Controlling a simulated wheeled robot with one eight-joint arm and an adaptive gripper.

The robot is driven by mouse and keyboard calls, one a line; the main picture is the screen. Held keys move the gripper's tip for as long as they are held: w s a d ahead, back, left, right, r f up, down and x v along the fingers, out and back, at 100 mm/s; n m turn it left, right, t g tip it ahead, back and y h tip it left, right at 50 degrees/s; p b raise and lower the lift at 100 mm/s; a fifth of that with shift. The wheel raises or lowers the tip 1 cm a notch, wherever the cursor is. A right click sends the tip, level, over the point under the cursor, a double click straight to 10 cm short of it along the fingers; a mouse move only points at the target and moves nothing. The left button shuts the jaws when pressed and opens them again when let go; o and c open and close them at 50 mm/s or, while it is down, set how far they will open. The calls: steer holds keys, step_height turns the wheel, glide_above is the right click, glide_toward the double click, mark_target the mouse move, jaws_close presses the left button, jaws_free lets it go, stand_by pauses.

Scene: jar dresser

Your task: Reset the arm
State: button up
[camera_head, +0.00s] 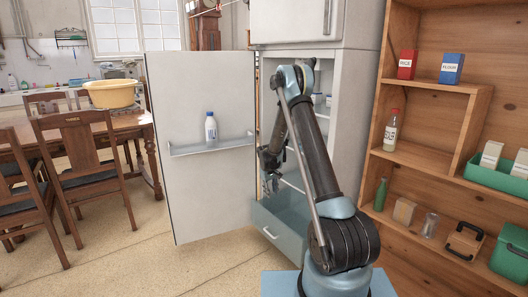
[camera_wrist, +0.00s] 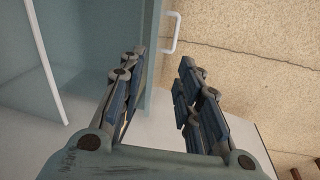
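My arm reaches forward and up in the head view, in front of the open fridge (camera_head: 348,120). My gripper (camera_head: 268,188) points down, between the fridge body and its open door (camera_head: 205,85). In the wrist view my gripper (camera_wrist: 160,75) has its two fingers spread apart, with nothing between them. Below it, the wrist view shows a blue-grey drawer (camera_wrist: 90,30) with a white handle (camera_wrist: 172,32). The same drawer shows in the head view (camera_head: 290,238) at the bottom of the fridge, pulled out. Part of the fridge interior is hidden by my arm.
A white bottle with a blue cap (camera_head: 211,128) stands on the door shelf (camera_head: 190,149). A wooden shelf unit (camera_head: 430,105) with jars and boxes is close on the right. A table (camera_head: 130,122) and chairs (camera_head: 85,165) stand on the left. The floor before the door is clear.

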steer(key=s+d+r+m, duration=0.1)
steer(key=s+d+r, duration=0.4)
steer(key=s+r, duration=0.7)
steer(key=s+d+r+m, duration=0.2)
steer(key=s+d+r, duration=0.3)
steer(key=s+r, duration=0.7)
steer(key=s+d+r+m+y, duration=0.1)
steer(key=s+d+r, duration=0.1)
steer(key=s, duration=0.6)
steer(key=s+d+r, duration=0.2)
steer(key=s+r, duration=0.1)
steer(key=s, duration=0.4)
steer(key=s+f+m, duration=0.1)
steer(key=s+f, duration=0.2)
steer(key=s, duration=0.4)
steer(key=s+d+f, duration=0.1)
steer(key=s+f, duration=0.2)
steer(key=s, duration=0.4)
steer(key=shift+s+f+m+t, duration=0.15)
steer(key=shift+f+m+t, duration=0.1)
steer(key=shift+m+t, duration=0.15)
